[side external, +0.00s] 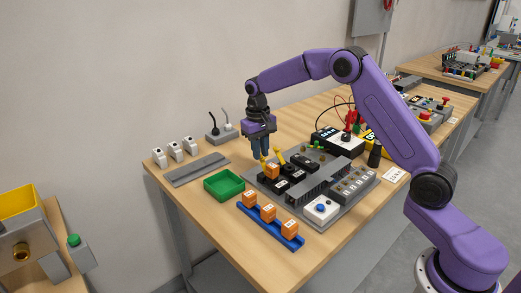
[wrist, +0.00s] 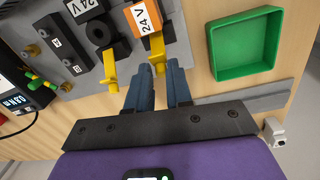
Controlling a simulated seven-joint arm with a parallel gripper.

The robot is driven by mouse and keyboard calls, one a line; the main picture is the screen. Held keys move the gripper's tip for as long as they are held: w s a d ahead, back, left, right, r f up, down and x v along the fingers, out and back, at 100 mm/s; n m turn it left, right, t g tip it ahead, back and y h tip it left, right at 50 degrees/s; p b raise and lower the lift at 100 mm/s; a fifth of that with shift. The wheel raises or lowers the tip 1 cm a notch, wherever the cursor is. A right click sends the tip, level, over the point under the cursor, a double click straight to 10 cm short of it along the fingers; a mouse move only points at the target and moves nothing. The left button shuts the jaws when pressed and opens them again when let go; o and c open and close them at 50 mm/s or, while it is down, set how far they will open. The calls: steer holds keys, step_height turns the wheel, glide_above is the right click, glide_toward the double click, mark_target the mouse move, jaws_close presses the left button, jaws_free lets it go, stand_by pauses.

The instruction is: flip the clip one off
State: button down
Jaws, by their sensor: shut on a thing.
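My gripper (side external: 262,155) points down over the grey panel (side external: 258,184). In the wrist view, its blue fingers (wrist: 159,74) are closed around the end of a yellow clip (wrist: 157,57). This clip sits at the end of an orange block marked 24 V (wrist: 146,18), which also shows in the side view (side external: 272,171). A second yellow clip (wrist: 110,72) stands to its left, apart from my fingers, beside a black socket marked 24 V. I cannot read any number on the clips. The fingers partly hide the end of the held clip.
A green tray (wrist: 244,75) lies close by on the table. A blue rail (side external: 262,228) with orange blocks is in front of the panel. White blocks (side external: 176,151) and a grey box with two levers (side external: 222,134) stand at the back left.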

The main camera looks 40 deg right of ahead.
steer(key=shift+w+a+f+g, duration=0.15)
steer(key=shift+w+f+g, duration=0.1)
steer(key=shift+w+g, duration=0.3)
steer(key=shift+w+f, duration=0.35)
steer(key=shift+w, duration=0.15)
steer(key=shift+a, duration=0.1)
steer(key=c, duration=1.1)
jaws_free()
steer(key=shift+r, duration=0.15)
steer(key=r, duration=0.4)
steer(key=w+r, duration=0.1)
steer(key=r, duration=0.6)
steer(key=shift+w+a+r, duration=0.15)
steer(key=shift+r, duration=0.15)
